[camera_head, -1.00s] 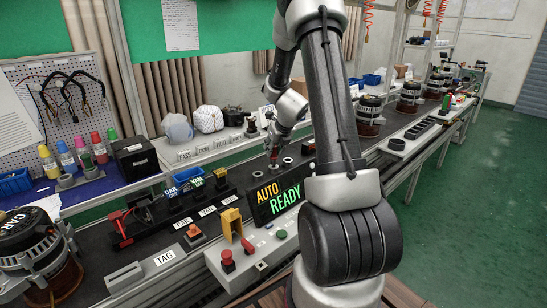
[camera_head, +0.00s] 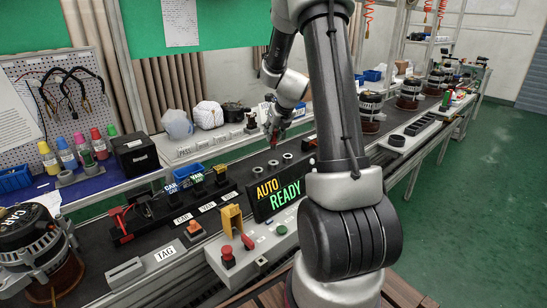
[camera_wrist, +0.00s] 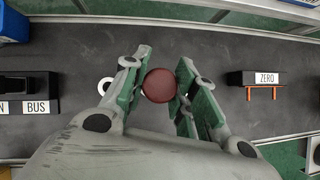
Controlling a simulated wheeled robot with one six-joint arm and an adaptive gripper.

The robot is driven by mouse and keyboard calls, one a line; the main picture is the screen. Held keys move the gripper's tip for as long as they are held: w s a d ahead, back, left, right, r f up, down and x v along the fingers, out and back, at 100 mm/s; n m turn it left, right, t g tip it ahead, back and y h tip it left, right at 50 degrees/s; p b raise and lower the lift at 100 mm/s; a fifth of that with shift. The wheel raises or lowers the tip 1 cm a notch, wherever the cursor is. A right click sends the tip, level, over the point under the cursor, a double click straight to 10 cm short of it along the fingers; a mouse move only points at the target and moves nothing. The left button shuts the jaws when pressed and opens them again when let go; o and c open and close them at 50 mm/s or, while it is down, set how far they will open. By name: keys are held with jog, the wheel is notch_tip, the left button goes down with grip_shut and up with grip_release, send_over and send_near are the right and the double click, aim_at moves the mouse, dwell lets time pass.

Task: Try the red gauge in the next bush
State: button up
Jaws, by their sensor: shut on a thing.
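My gripper (camera_head: 274,138) is shut on the red gauge and holds it in the air above the dark bench, behind the AUTO READY display. In the wrist view the gauge's round dark-red end (camera_wrist: 159,85) shows between the two fingers of my gripper (camera_wrist: 160,88). Pale ring-shaped bushes stand in a row on the bench, among them a middle one (camera_head: 273,163) and a right one (camera_head: 288,157). The gauge is apart from them. In the wrist view a pale ring (camera_wrist: 105,86) is partly hidden by the left finger.
The AUTO READY display (camera_head: 278,195) stands in front of the bushes. A black rack with labelled slots (camera_head: 190,205) lies to the left. In the wrist view a ZERO block (camera_wrist: 266,78) stands to the right and a BUS label (camera_wrist: 37,106) to the left.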

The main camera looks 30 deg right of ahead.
aim_at(275, 142)
jog(key=shift+f, duration=2.75)
jog(key=shift+f, duration=0.25)
jog(key=shift+r, duration=3.05)
